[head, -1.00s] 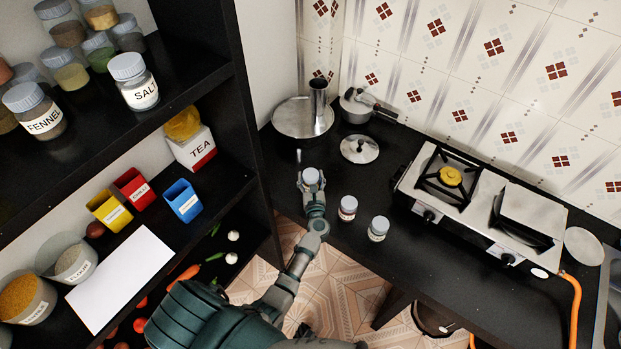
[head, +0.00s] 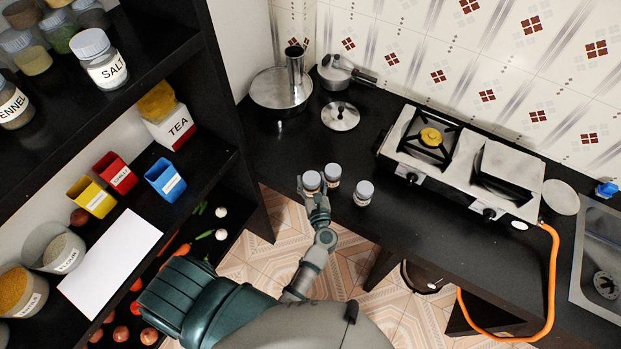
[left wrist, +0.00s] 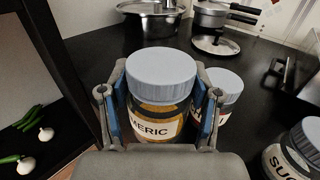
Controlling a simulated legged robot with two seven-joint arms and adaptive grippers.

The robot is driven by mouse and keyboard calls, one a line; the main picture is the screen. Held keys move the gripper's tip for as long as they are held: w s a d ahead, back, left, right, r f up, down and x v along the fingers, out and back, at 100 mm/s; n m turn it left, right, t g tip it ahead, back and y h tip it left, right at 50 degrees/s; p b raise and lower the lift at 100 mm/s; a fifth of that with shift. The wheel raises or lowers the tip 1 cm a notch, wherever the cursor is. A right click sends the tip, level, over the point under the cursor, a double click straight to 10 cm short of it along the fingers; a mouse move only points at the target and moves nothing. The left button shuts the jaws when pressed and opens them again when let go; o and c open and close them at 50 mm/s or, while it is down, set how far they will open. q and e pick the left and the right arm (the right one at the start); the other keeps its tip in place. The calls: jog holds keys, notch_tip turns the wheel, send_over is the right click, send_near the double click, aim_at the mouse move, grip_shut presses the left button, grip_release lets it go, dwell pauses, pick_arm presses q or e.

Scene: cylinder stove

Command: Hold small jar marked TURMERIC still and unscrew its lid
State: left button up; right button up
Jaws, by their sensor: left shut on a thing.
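The small turmeric jar (left wrist: 160,108) has a grey-blue lid (left wrist: 160,72) and a label whose end "MERIC" shows in the left wrist view. In the head view its lid (head: 311,179) shows at the end of my left arm. My left gripper (head: 313,186) is shut on the jar, with one finger on each side of its body below the lid. The jar is upright and the lid is on. I cannot tell whether its base touches the counter. My right gripper is not in view.
Two similar lidded jars stand close by on the black counter (head: 290,137): a middle jar (head: 333,174) and a sugar jar (head: 363,194). Pots, a loose pot lid (head: 340,116) and a stove (head: 460,160) stand behind. A shelf (head: 225,120) borders the left.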

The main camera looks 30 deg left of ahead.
pick_arm(q)
jog(key=o, duration=0.4)
jog(key=shift+d, duration=0.25)
grip_shut()
